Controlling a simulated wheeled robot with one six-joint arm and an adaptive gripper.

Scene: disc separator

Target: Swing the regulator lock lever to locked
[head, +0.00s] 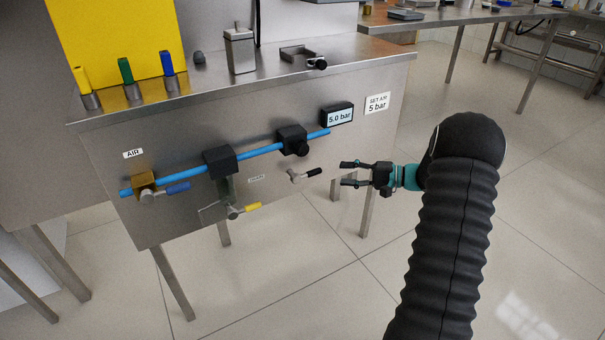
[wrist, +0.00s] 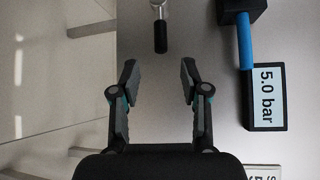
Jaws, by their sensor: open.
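The regulator lock lever, a metal pivot with a black grip (head: 313,172), sits on the front panel below the black regulator block (head: 293,141). Its grip points right and slightly up in the head view. In the wrist view the black grip (wrist: 161,38) hangs straight down from its metal pivot, ahead of and between my fingers. My gripper (head: 346,173) is open and empty, to the right of the lever, with its fingers pointing at the grip's end. It shows in the wrist view (wrist: 159,75) too, apart from the lever.
A display (head: 339,116) reads 5.0 bar, beside a "SET AIR 5 bar" label (head: 377,103). A blue pipe (head: 261,152) crosses the panel. A blue-handled valve (head: 178,188) and yellow-handled valve (head: 246,208) stand left. The floor right of the panel is free.

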